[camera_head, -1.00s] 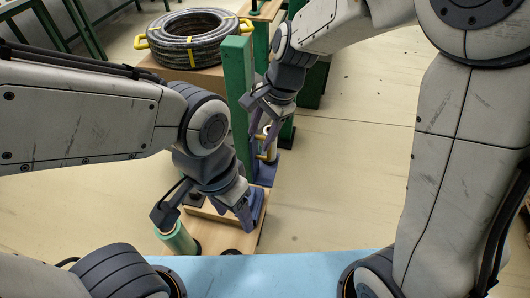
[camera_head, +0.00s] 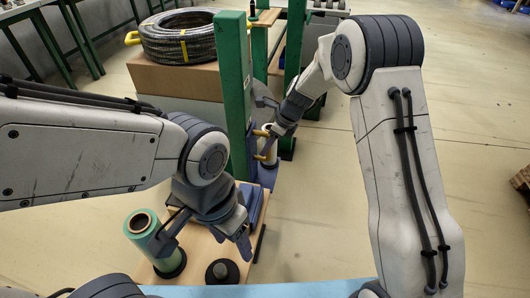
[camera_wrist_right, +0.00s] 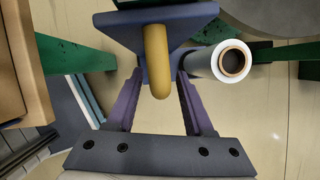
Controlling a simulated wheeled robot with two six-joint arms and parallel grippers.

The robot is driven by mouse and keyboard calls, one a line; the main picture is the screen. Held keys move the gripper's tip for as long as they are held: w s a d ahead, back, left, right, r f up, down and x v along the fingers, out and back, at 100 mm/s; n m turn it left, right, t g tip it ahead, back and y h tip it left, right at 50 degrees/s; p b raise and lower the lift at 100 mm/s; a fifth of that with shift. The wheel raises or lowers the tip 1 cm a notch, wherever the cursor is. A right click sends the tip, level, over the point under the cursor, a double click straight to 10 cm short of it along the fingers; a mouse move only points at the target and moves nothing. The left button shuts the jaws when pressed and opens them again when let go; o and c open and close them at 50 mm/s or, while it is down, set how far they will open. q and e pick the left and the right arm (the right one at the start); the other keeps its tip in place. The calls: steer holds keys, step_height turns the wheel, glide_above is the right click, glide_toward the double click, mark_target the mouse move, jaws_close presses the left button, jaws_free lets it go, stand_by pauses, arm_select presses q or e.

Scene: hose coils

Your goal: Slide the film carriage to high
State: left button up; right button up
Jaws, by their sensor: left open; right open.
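The film carriage (camera_head: 269,173) is blue, with yellow handles (camera_head: 265,156), low on the green post (camera_head: 234,90). In the right wrist view a yellow handle (camera_wrist_right: 156,62) stands out from the blue carriage body (camera_wrist_right: 185,20), and a whitish film roll (camera_wrist_right: 224,62) is beside it. My right gripper (camera_head: 265,122) is at the carriage, open, its two fingers on either side of the handle with gaps visible. My arm hides part of the carriage in the head view. My left gripper (camera_head: 205,238) is open and empty over the wooden board, right of the green film roll (camera_head: 142,228).
A black knob (camera_head: 222,270) stands on the wooden board (camera_head: 195,262) below my left gripper. A hose coil (camera_head: 180,36) lies on a cardboard box (camera_head: 180,78) behind the left arm. Open floor (camera_head: 310,215) lies right of the post.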

mark_target(266, 157)
steer(key=shift+x, duration=1.6)
jaws_close()
steer(key=shift+r, duration=0.1)
